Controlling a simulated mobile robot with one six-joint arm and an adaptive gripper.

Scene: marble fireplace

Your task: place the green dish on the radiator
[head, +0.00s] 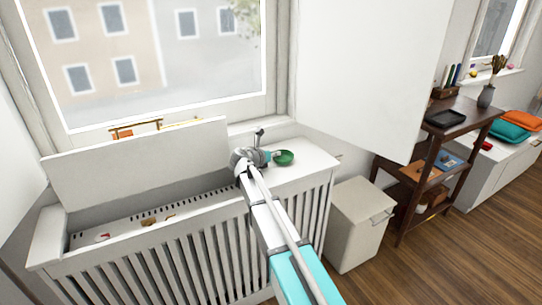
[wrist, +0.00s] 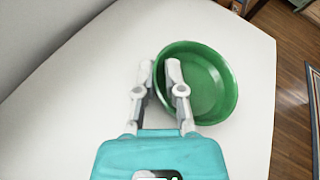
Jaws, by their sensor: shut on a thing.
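The green dish (head: 284,158) is at the right part of the white radiator cover's top (head: 311,165). In the wrist view the dish (wrist: 212,88) is a round, shallow bowl shape over a plain white surface. My gripper (head: 268,156) is shut on the dish's left rim, with one finger inside the dish and one outside, as the wrist view shows (wrist: 159,82). I cannot tell whether the dish touches the surface. The radiator cover has a slatted front. Its left part is open under a raised white lid panel (head: 140,165), showing a slotted surface with small objects.
A white lidded bin (head: 357,225) stands right of the radiator cover. A dark wooden shelf (head: 455,115) holds a black tray (head: 445,118) and a vase (head: 486,96). A white panel (head: 370,70) hangs above the bin. An orange-topped object (head: 125,133) is behind the lid.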

